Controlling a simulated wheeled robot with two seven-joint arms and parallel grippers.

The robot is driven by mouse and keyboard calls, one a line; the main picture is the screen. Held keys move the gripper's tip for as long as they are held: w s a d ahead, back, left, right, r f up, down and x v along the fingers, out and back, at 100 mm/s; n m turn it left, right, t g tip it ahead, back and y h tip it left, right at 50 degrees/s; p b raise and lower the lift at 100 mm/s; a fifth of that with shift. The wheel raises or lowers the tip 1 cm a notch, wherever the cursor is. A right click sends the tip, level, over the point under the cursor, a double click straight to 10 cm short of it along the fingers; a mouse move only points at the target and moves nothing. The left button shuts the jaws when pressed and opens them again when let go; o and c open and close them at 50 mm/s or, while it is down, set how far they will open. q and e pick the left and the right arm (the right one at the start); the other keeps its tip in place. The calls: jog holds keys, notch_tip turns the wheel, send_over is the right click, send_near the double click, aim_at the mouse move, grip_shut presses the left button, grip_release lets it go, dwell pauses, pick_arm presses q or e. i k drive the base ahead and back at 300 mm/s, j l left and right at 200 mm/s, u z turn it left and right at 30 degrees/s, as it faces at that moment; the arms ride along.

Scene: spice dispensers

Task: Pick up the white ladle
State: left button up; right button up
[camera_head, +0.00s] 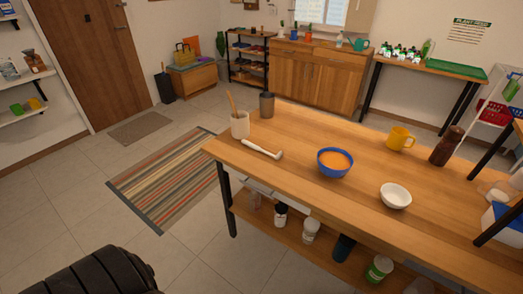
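The white ladle (261,149) lies flat on the wooden table (300,127) near its left end, close to the front edge. Its thin handle points to the upper left and its small head is at the right. It lies just in front of a cream crock (240,125) that has a wooden utensil standing in it. Nothing holds the ladle. Neither of my grippers is in view.
A dark cup (267,105), a blue bowl with orange contents (335,163), a white bowl (396,195), a yellow mug (400,139) and a brown grinder (446,146) stand on the table. Jars fill its lower shelf. A striped rug (170,182) lies on the floor to the left.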

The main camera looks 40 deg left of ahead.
aim_at(278, 156)
jog(key=j+z, duration=0.3)
jog(key=j, duration=0.6)
jog(key=j+z, duration=0.25)
jog(key=j, duration=0.6)
jog(key=k, duration=0.05)
